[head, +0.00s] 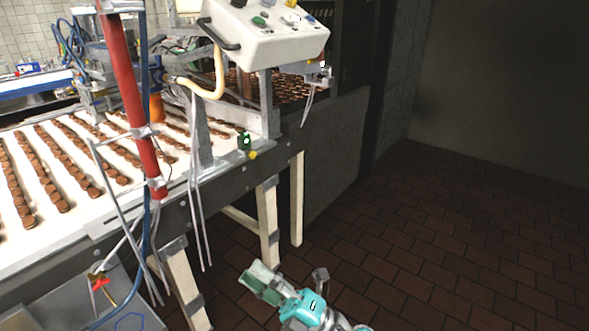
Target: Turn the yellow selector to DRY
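A small round yellow knob (253,155) shows on the conveyor's side rail, just below a small green box (244,141). A red and yellow part (99,282) shows on a grey box at the lower left. I cannot tell which of these is the selector, and no DRY label is readable. My gripper (256,283) is at the bottom centre, in front of the conveyor's legs and apart from both yellow parts. It points up and left. Its fingers are pale and green, and their gap is not clear. I see nothing held in it.
A white control panel (270,45) with several coloured buttons and a dark handle stands above the conveyor. Rows of brown biscuits lie on the white belt (75,140). A red post (130,90) and hanging cables stand at left. The brown tiled floor (450,240) is clear at right.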

